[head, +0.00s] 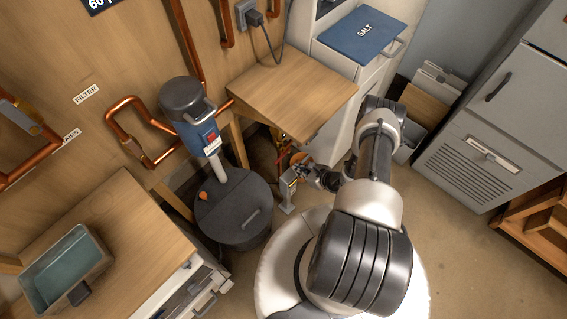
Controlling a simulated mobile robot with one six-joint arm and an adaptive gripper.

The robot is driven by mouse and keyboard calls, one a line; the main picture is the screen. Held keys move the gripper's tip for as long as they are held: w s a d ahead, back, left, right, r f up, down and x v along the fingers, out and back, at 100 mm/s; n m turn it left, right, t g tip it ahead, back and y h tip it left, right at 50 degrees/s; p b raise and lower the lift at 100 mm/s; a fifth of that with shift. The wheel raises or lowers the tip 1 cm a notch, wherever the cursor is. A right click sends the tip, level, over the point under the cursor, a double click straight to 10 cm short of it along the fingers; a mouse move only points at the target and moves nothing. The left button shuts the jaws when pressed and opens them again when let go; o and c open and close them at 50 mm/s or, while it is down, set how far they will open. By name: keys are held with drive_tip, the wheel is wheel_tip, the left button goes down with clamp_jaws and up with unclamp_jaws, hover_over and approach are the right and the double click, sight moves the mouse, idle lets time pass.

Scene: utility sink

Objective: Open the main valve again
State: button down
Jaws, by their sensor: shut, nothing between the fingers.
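My gripper (302,171) is low down, below the front edge of the wooden shelf top, and is shut with nothing held. Just beyond it, a small orange part (299,158) and a thin red part (283,154) show in the shadow under the shelf. They may belong to the main valve, but no label for it is readable and the gripper partly covers the spot. I cannot tell whether the fingers touch either part, or how the valve is set. A small grey upright fitting (288,189) stands just left of the gripper.
A dark round tank (234,211) with a blue-and-grey pump head (194,116) stands left of the gripper. The wooden shelf top (294,92) overhangs the spot. A white cabinet with a blue SALT lid (361,34) is behind. Copper pipes (128,134) run along the wall.

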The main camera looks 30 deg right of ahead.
drive_tip(key=b+x, duration=0.4)
drive_tip(key=x, duration=0.5)
drive_tip(key=shift+a+f, duration=0.1)
drive_tip(key=shift+f, duration=0.05)
drive_tip(key=shift+w+a+f, duration=0.1)
drive_tip(key=shift+w+f, duration=0.05)
drive_tip(key=shift+w, duration=0.25)
